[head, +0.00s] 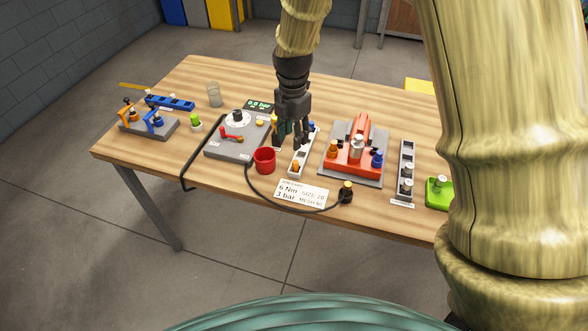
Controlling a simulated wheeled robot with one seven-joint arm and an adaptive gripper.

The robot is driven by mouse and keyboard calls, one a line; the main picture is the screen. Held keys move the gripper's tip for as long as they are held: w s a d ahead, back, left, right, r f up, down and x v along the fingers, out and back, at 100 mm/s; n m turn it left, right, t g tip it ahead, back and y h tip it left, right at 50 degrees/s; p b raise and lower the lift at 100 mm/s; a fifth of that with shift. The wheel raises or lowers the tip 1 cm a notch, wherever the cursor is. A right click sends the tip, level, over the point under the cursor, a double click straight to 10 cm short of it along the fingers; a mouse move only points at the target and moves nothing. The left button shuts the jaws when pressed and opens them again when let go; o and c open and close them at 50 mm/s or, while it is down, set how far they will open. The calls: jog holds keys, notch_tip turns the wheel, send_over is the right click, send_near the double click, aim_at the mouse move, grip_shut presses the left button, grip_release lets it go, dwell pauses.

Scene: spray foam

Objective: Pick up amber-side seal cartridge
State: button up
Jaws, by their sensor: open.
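My gripper (290,140) is open and points down above the middle of the table, over a narrow light rack (304,158). The rack has a small orange cartridge-like piece (296,167) at its near end and a blue one (312,126) at its far end. The fingers hide part of the rack, and I cannot tell whether they touch anything. A small amber item (275,118) shows just left of the fingers. None of these carries a readable label, so I cannot tell which is the amber-side seal cartridge.
Left of the gripper are a grey control box (228,146) and a red cup (264,161). Right of it stands a red fixture (357,143) on a grey plate, then a grey rack (405,175) and green tray (437,200). A black hose (270,203) runs along the front.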

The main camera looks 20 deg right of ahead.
jog(key=p, duration=0.2)
send_over(295, 162)
jog(key=shift+w+f, duration=0.25)
jog(key=shift+f, duration=1.2)
jog(key=shift+w+f, duration=0.2)
jog(key=shift+f, duration=1.2)
jog(key=shift+s+f+p, duration=0.2)
jog(key=shift+f+p, duration=0.2)
jog(key=shift+f, duration=0.3)
jog(key=shift+s+f+p, duration=0.15)
jog(key=shift+f+p, duration=0.2)
jog(key=shift+f, duration=0.3)
jog(key=shift+f+p, duration=0.35)
jog(key=shift+f, duration=0.95)
grip_shut()
